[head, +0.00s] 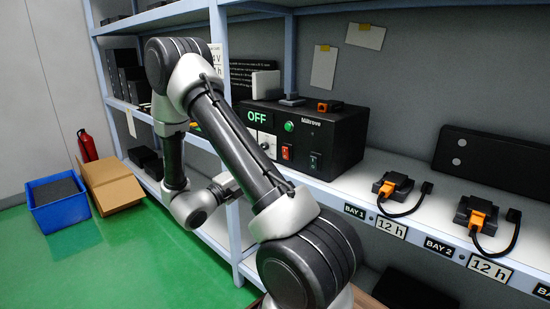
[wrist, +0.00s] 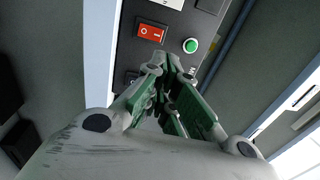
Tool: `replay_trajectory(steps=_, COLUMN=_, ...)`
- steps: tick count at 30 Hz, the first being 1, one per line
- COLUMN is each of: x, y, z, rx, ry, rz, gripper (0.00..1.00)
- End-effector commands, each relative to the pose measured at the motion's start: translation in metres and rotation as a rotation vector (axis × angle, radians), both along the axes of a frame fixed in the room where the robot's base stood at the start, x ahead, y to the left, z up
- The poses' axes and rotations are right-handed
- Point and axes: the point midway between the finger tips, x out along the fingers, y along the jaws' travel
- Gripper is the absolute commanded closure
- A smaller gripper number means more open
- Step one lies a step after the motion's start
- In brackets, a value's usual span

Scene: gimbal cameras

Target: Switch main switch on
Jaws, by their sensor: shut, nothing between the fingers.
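A black power unit (head: 345,140) marked "Mätrove" stands on the shelf, with a green "OFF" display (head: 257,117). Its front has a red rocker switch (head: 287,152), a green round button (head: 289,126) and a dark switch (head: 314,163). In the wrist view the red rocker (wrist: 151,32), with white marks, and the green button (wrist: 190,45) lie just beyond the fingertips. My gripper (wrist: 168,68) is shut and empty, pointing at the panel below these two. I cannot tell if it touches the panel. In the head view my arm mostly hides the gripper.
Two black devices with orange connectors (head: 393,184) (head: 477,214) and cables sit on the shelf at right, above bay labels. A shelf upright (head: 233,225) stands close to my arm. A blue crate (head: 58,205) and a cardboard box (head: 112,187) lie on the green floor.

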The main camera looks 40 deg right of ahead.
Motion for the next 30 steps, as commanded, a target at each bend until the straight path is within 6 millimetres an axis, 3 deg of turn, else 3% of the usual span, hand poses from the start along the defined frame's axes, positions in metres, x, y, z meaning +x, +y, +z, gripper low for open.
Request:
replay_trajectory(steps=5, x=0.001, y=-0.022, z=0.003, rx=0.001, ry=0.0, rz=-0.004, gripper=1.0)
replay_trajectory(steps=18, x=0.007, y=-0.11, z=0.017, rx=0.001, ry=-0.001, rz=-0.004, gripper=1.0)
replay_trajectory(steps=24, x=0.01, y=-0.131, z=0.021, rx=0.0, ry=0.001, rz=0.0, gripper=1.0)
replay_trajectory(steps=30, x=0.011, y=-0.136, z=0.021, rx=0.001, ry=0.001, rz=0.0, gripper=1.0)
